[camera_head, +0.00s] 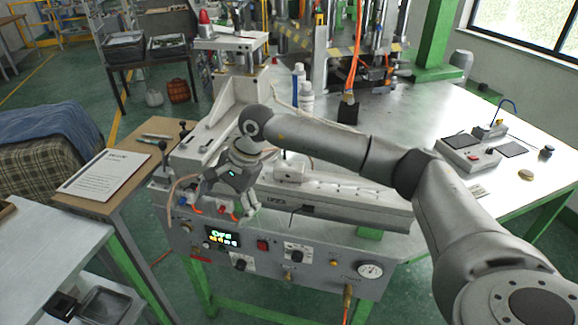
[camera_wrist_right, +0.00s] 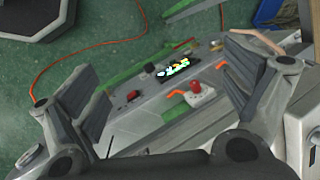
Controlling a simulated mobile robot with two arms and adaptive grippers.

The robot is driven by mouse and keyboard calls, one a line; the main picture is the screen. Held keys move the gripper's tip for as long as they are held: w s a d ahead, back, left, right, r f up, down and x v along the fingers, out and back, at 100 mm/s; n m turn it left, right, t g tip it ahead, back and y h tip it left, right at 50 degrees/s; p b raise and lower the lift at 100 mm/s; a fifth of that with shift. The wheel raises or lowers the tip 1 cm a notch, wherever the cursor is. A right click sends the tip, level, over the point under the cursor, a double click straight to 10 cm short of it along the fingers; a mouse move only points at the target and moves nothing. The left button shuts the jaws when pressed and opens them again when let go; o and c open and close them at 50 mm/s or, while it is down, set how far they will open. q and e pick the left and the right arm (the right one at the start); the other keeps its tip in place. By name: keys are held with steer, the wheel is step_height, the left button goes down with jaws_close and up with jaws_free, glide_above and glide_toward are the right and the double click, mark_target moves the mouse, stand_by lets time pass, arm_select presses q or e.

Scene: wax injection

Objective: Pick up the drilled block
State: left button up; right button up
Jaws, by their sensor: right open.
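My right gripper (camera_head: 224,204) hangs over the front left of the wax injection machine (camera_head: 330,265), close above its control panel. A small pale block (camera_head: 290,171) sits on the machine's bed, right of the gripper. I cannot tell whether it is the drilled block, as no hole shows. My left gripper is not in view.
A clipboard with paper (camera_head: 105,174) lies on the wooden side table at the left. White bottles (camera_head: 306,98) and a black block with an orange hose (camera_head: 348,108) stand behind my right arm. The white table (camera_head: 440,110) at the right has free room.

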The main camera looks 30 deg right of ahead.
steer(key=d+r+n+t+h+p, duration=0.1)
steer(key=d+r+n+h, duration=0.1)
steer(key=d+r+h, duration=0.45)
steer(key=d+r+n+h, duration=0.1)
steer(key=d+r, duration=0.3)
steer(key=d, duration=0.6)
steer(key=p, duration=0.1)
glide_above(290, 166)
steer(key=s+a, duration=0.2)
step_height(290, 166, down, 4)
steer(key=shift+f, duration=0.15)
steer(key=shift+w+f, duration=0.1)
steer(key=shift+f, duration=0.15)
steer(key=shift+w+d+f+p, duration=0.15)
steer(key=shift+d+f+p, duration=0.1)
steer(key=shift+f+p, duration=0.4)
steer(key=p+x, duration=0.1)
steer(key=x, duration=0.2)
steer(key=shift+w+d+p, duration=0.1)
steer(key=shift+w+p, duration=0.05)
steer(key=shift+p, duration=0.2)
steer(key=shift+w+d+f, duration=0.1)
steer(key=shift+w+f, duration=0.05)
steer(key=shift+f, duration=0.3)
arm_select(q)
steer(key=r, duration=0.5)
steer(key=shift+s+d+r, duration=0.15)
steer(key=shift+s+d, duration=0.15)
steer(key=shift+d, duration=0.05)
